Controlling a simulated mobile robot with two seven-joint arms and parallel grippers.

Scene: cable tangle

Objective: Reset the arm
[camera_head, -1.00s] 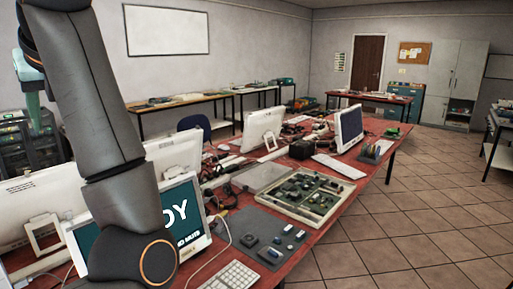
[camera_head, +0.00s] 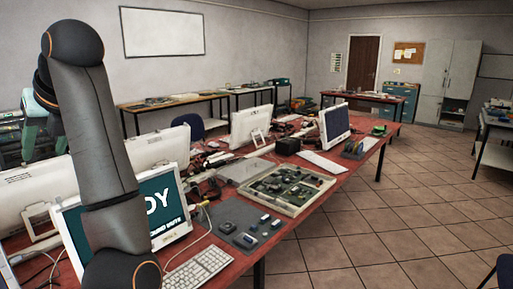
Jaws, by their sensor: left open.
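My left arm stands upright at the left of the head view, in front of the near monitor (camera_head: 166,212). My left gripper (camera_head: 32,138) shows as a green part at the far left, partly hidden behind the arm. It is open, with nothing seen in it, and is raised in front of the wall and shelving. My right gripper is not in the picture.
A long red table (camera_head: 345,178) holds several monitors, a tray of parts (camera_head: 286,207), a grey mat (camera_head: 228,238), a white keyboard (camera_head: 199,270) and tangled cables. Tiled floor (camera_head: 410,210) is clear to the right. A whiteboard (camera_head: 162,32) hangs on the back wall.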

